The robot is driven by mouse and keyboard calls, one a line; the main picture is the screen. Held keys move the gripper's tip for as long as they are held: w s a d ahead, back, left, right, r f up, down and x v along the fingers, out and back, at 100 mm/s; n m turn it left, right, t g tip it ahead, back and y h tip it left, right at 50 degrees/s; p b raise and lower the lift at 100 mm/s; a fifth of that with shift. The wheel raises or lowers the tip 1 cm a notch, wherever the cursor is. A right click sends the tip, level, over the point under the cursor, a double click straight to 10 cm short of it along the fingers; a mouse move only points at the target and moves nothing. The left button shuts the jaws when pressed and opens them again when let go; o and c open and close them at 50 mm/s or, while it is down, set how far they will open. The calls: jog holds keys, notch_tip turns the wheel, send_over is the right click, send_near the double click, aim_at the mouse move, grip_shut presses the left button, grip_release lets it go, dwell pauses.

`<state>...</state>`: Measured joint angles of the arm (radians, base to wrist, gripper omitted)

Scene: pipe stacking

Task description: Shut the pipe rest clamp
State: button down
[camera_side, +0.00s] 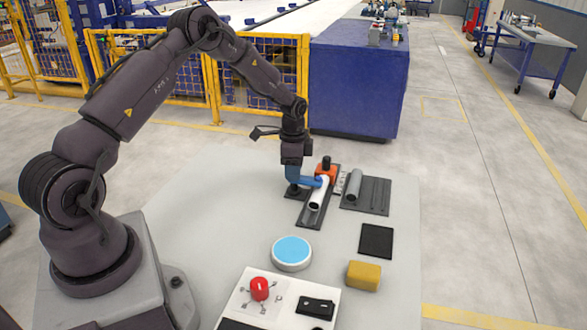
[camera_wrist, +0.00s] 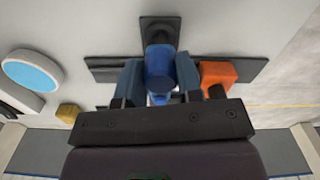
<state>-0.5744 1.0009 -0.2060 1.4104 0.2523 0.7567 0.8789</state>
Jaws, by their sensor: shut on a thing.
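The pipe rest is a dark plate (camera_side: 310,219) on the light table, with a white pipe (camera_side: 316,200) lying along it. A blue clamp arm (camera_side: 309,182) reaches across near the far end of the pipe, towards an orange block (camera_side: 326,172) with a black knob. Whether the arm touches the pipe or the block is unclear. My gripper (camera_side: 293,167) is low, left of the pipe. In the wrist view my gripper (camera_wrist: 159,82) has the blue clamp part (camera_wrist: 160,62) between its fingers, with the orange block (camera_wrist: 217,73) to the right. The pipe is mostly hidden there.
A grey pipe (camera_side: 354,185) lies on a grooved dark plate (camera_side: 373,197) right of the rest.

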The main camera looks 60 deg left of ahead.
jog(key=c, duration=0.8)
grip_release()
jog(key=shift+r, duration=0.1)
notch_tip(320, 180, up, 13)
jog(key=shift+f, duration=0.1)
